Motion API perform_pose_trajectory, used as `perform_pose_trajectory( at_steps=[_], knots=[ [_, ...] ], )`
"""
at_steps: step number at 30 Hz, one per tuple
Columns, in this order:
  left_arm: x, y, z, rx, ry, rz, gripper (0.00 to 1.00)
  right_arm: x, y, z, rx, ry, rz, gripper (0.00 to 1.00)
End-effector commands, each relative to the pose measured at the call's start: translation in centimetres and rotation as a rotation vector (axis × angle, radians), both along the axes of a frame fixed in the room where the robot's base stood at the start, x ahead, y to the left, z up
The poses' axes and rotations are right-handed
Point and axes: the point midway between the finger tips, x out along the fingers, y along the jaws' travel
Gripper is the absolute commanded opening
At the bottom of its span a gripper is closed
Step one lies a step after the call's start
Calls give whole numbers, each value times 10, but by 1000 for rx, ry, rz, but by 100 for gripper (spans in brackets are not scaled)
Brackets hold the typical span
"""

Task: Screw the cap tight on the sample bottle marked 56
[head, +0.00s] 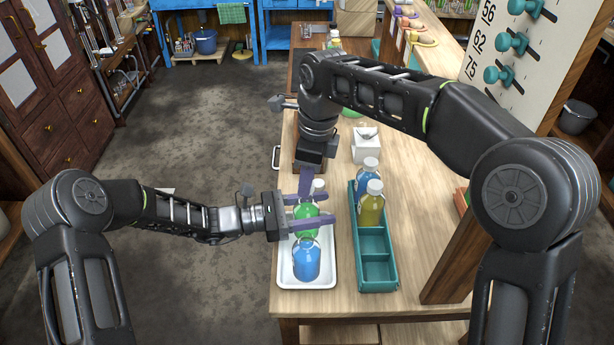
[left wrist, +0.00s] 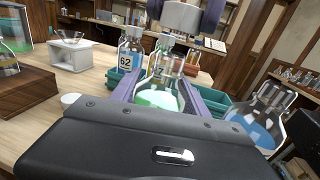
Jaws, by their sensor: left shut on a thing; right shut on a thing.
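A bottle of green liquid (head: 306,212) stands over the white tray. My left gripper (head: 308,222) is shut around its body; the left wrist view shows the bottle (left wrist: 158,99) between the purple jaws. Its label is partly hidden and I cannot read the number surely. My right gripper (head: 312,186) comes down from above and is shut on a pale cap (head: 319,184) at the bottle's top. The right fingers also show at the top of the left wrist view, either side of a grey-white piece. I cannot tell whether the cap sits on the neck.
The white tray (head: 286,281) also holds a blue-liquid bottle (head: 306,262). A teal rack (head: 377,286) to the right holds blue and yellow bottles, with empty front compartments. A bottle marked 62 (left wrist: 130,52) stands behind. A white box (head: 366,150) stands farther back.

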Motion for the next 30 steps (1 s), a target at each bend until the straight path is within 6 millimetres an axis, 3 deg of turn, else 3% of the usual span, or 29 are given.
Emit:
perform_pose_trajectory(
  at_steps=[30],
  knots=[
    [0, 0, 0, 0, 0, 0, 0, 0, 0, -18, 0, 0, 2, 0]
  ],
)
